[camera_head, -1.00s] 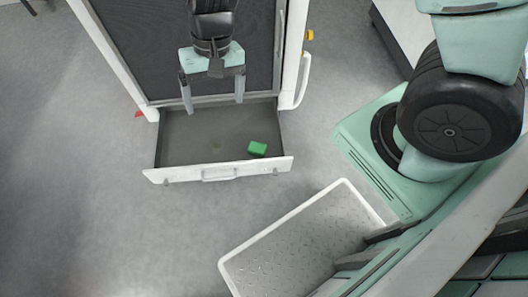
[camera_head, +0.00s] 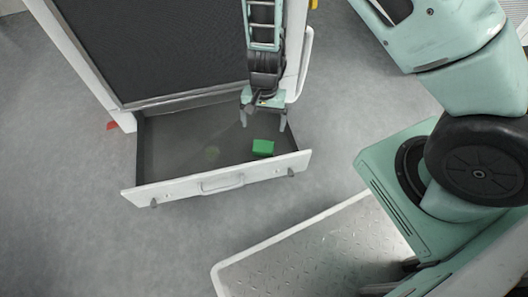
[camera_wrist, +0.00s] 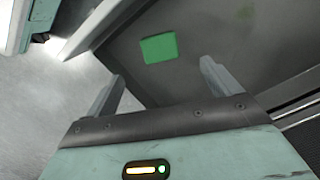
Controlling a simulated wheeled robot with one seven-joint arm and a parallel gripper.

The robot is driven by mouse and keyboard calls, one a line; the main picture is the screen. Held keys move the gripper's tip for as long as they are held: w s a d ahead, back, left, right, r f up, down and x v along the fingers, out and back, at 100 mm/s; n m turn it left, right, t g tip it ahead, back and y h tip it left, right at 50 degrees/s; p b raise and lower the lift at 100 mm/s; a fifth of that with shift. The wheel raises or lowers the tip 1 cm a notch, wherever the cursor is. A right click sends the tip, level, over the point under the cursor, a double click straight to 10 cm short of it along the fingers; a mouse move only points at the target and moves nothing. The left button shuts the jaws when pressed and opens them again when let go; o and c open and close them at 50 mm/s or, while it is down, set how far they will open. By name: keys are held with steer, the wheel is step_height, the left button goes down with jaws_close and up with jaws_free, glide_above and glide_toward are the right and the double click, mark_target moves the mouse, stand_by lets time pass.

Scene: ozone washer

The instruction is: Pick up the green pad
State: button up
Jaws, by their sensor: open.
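The green pad (camera_head: 263,147) lies on the floor of the open drawer (camera_head: 222,183), toward its right side near the front panel. In the wrist view the green pad (camera_wrist: 159,48) shows as a small green block on the grey drawer floor, beyond my fingertips and roughly between them. My gripper (camera_head: 263,126) is open and empty, pointing down over the right part of the drawer, just behind the pad in the head view. Its two fingers also show in the wrist view (camera_wrist: 160,80). No finger is seen touching the pad.
The drawer's white front panel with its handle (camera_head: 222,181) and its side walls enclose the pad. The white cabinet with a dark panel (camera_head: 150,45) stands behind. A faint greenish patch (camera_head: 212,151) shows on the drawer floor. Grey floor lies clear to the left.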

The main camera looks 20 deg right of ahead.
mark_target(263, 145)
steer(key=f+b, duration=0.1)
steer(key=f, duration=0.1)
steer(key=f+b, duration=0.1)
steer(key=f, duration=0.1)
steer(key=f+b, duration=0.1)
steer(key=f, duration=0.1)
steer(key=shift+s+a+f, duration=0.2)
steer(key=shift+s+f, duration=0.1)
step_height(263, 145, down, 5)
steer(key=b, duration=0.4)
steer(key=shift+s+b, duration=0.15)
steer(key=shift+b, duration=0.25)
steer(key=c, duration=1.1)
step_height(263, 145, up, 10)
steer(key=p, duration=0.7)
